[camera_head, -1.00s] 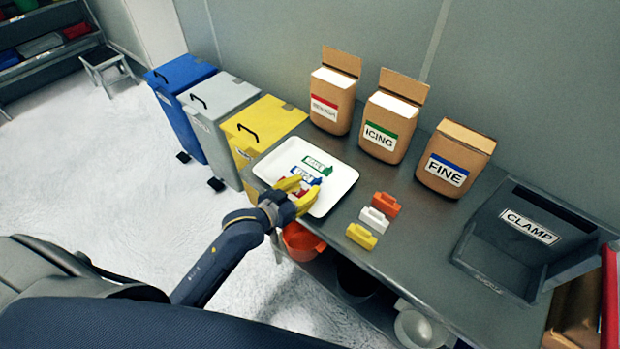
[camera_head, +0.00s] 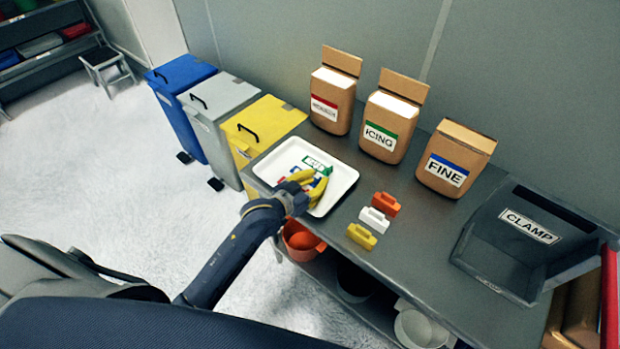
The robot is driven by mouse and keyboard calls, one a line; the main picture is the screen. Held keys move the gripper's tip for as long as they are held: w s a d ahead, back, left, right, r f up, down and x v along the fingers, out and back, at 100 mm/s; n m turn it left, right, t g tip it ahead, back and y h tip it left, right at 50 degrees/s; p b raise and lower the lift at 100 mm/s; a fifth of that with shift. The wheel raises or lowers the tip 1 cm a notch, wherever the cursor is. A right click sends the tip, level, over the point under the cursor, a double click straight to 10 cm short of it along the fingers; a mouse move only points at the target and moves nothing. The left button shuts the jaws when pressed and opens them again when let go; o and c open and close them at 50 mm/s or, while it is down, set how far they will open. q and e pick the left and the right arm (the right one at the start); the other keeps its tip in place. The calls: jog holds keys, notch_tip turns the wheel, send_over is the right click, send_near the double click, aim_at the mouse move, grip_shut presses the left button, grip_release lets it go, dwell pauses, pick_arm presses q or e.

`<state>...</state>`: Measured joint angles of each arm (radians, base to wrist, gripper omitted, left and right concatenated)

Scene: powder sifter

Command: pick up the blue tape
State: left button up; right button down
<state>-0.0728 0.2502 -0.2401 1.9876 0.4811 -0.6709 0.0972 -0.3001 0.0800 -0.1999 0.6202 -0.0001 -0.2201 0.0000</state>
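The blue tape (camera_head: 299,175) lies in the white tray (camera_head: 343,189), partly hidden behind my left gripper. A green tape (camera_head: 318,165) lies above it in the picture, and a little of a red tape (camera_head: 283,186) shows below it. My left gripper (camera_head: 314,182) has yellow fingers and reaches over the tray at the tapes. Its fingers look spread apart, with nothing visibly held. Whether they touch the blue tape cannot be told. My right gripper is not in view.
Orange, white and yellow clamps (camera_head: 373,219) stand on the table right of the tray. Three paper bags (camera_head: 382,127) stand along the back. A grey bin labelled CLAMP (camera_head: 529,228) is at the right. Blue, grey and yellow bins (camera_head: 262,122) stand left of the table.

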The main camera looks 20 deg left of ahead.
pick_arm(q)
grip_shut()
jog(key=shift+r, duration=0.1)
